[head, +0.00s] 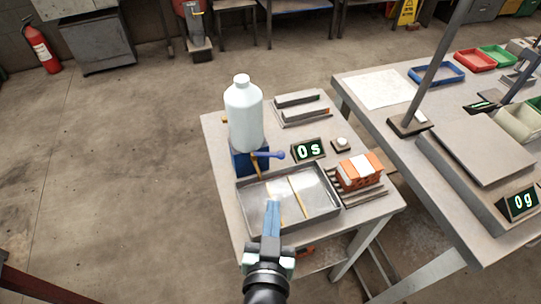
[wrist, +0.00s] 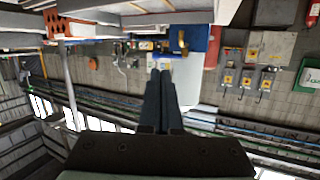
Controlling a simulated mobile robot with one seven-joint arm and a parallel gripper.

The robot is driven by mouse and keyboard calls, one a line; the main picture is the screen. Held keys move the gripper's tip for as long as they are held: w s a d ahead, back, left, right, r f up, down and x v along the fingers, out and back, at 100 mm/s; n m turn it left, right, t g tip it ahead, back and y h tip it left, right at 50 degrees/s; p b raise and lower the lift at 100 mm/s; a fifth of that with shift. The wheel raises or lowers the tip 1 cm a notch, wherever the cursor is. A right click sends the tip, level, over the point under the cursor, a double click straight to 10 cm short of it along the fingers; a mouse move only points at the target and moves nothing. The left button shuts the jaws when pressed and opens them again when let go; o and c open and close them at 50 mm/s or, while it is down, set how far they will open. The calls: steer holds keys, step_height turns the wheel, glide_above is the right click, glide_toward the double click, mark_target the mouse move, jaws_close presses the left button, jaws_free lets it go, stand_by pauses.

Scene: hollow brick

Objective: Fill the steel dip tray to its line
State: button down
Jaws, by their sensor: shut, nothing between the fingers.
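The steel dip tray (head: 318,218) lies on the small table, with yellow strips at its inside; I cannot tell whether it holds liquid. Behind it a large pale bottle (head: 244,118) stands upright on a blue base (head: 240,160). A blue lever (head: 268,155) sticks out to the right from the base. My gripper (head: 272,203) is shut and empty, its fingers over the front part of the tray, apart from the lever. The wrist view shows the shut fingers (wrist: 161,74), the blue base (wrist: 202,38) and the pale bottle (wrist: 187,80).
An orange hollow brick (head: 360,170) sits on a rack right of the tray. A timer (head: 308,149) reads 0 s, with a button (head: 342,143) beside it. Two grey bars lie behind. The right table holds a scale (head: 487,146) reading 0 g and a post (head: 437,70).

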mark_target(268, 156)
steer(key=shift+n+t, duration=0.3)
steer(key=shift+n, duration=0.2)
steer(key=w, duration=0.4)
steer(key=w+a+f, duration=0.1)
steer(key=w, duration=0.7)
steer(key=shift+a+f+p, duration=0.15)
steer(key=shift+a+p, duration=0.05)
steer(key=shift+p, duration=0.15)
